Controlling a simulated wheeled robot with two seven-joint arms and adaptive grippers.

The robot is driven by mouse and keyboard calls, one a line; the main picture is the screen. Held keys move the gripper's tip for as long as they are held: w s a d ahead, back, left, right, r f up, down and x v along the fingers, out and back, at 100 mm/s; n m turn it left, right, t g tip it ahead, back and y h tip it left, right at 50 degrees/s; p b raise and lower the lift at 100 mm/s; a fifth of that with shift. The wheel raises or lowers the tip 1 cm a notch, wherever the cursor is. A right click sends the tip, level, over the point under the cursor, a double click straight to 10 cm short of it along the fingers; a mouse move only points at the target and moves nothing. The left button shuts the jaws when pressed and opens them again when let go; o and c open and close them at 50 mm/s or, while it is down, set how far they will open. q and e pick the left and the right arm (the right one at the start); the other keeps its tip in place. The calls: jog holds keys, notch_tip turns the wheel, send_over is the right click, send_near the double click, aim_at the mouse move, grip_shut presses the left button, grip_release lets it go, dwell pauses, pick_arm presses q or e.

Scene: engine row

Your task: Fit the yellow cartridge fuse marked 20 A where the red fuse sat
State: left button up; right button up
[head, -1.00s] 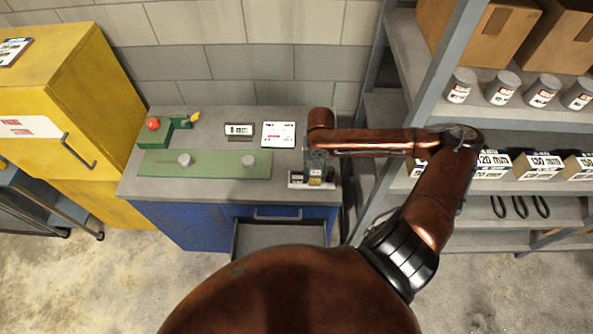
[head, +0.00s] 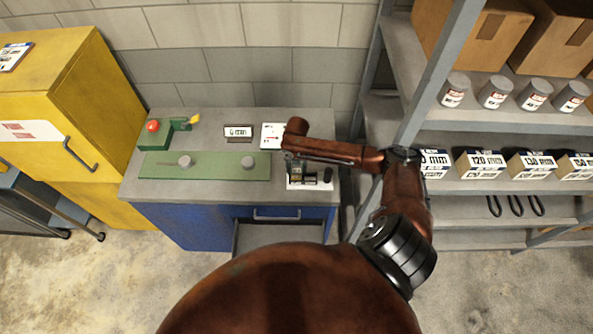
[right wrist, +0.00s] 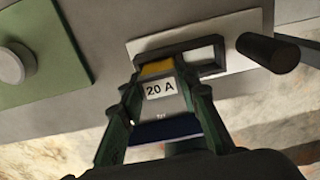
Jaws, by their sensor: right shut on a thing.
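In the right wrist view my right gripper (right wrist: 160,82) is shut on the yellow fuse (right wrist: 157,68), whose white label reads 20 A. The fuse is over the left part of a dark fuse holder (right wrist: 209,70) on a white plate (right wrist: 240,84); I cannot tell whether it is seated. A pale opening shows in the holder's right part. In the head view my right gripper (head: 294,167) is above the left side of the same plate (head: 312,185), at the bench's front right. No red fuse shows. My left gripper is out of view.
A dark cylinder (right wrist: 267,52) stands right of the holder. A green panel (head: 215,166) with two grey knobs lies left on the bench (head: 130,187). A small sign (head: 238,132) stands behind. An open drawer (head: 240,238) juts below; shelving (head: 440,140) is at right.

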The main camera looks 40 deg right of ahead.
aim_at(296, 170)
jog(key=shift+f, duration=0.15)
jog(key=o, duration=1.2)
notch_tip(296, 170, up, 7)
jog(key=p, duration=0.5)
jog(key=shift+r, duration=0.4)
